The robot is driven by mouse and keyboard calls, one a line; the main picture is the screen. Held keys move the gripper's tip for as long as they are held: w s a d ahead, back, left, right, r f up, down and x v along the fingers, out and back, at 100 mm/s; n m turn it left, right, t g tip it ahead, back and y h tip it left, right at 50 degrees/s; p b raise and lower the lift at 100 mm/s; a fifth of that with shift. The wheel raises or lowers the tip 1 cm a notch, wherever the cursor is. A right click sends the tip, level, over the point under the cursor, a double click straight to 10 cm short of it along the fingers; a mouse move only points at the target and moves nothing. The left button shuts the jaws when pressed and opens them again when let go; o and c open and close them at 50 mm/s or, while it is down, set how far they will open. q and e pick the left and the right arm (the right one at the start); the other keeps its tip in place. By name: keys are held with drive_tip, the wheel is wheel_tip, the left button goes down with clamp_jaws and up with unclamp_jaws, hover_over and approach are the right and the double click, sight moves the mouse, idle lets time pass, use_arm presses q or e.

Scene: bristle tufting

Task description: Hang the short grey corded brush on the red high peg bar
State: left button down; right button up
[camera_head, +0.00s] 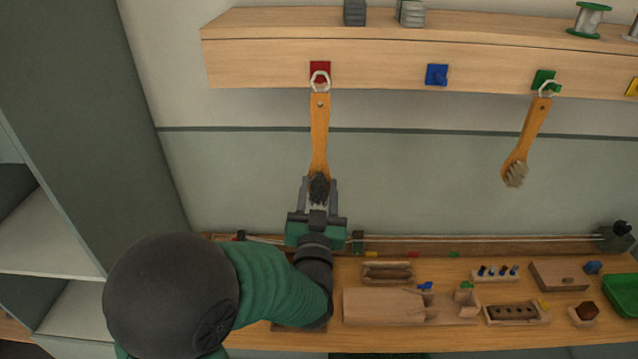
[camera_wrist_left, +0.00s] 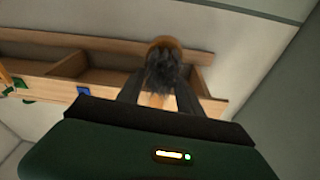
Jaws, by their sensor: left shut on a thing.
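The grey brush (camera_head: 319,140) has a wooden handle, dark grey bristles and a pale cord loop (camera_head: 320,79) at its top. It hangs upright, bristles down, with the loop in front of the red peg plate (camera_head: 320,70) on the high bar (camera_head: 260,65). I cannot tell whether the loop is over the peg. My left gripper (camera_head: 319,188) is shut on the brush at its bristle end. In the left wrist view the bristles (camera_wrist_left: 162,72) show between the fingers. My right gripper is not in view.
A blue peg (camera_head: 437,75) on the bar is empty. Another brush with pale bristles (camera_head: 515,174) hangs from the green peg (camera_head: 543,80). Below is a workbench (camera_head: 450,334) with wooden blocks and a green tray (camera_head: 621,295). A shelf unit (camera_head: 75,120) stands at the left.

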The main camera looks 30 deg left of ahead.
use_arm(q)
drive_tip(key=shift+w+a+r+p, duration=0.15)
drive_tip(key=shift+w+p, duration=0.1)
drive_tip(key=shift+p, duration=0.45)
drive_tip(key=shift+w+a+f, duration=0.15)
drive_tip(key=shift+w+f, duration=0.1)
drive_tip(key=shift+w, duration=0.05)
drive_tip(key=shift+x, duration=1)
drive_tip(key=shift+w+a+f+b, duration=0.45)
drive_tip(key=shift+w+f+b, duration=0.1)
drive_tip(key=shift+f+b, duration=0.1)
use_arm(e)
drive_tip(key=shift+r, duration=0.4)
use_arm(q)
drive_tip(key=shift+r, duration=0.1)
drive_tip(key=c, duration=0.7)
unclamp_jaws()
drive_tip(key=shift+s+d, duration=0.1)
drive_tip(key=shift+d, duration=0.05)
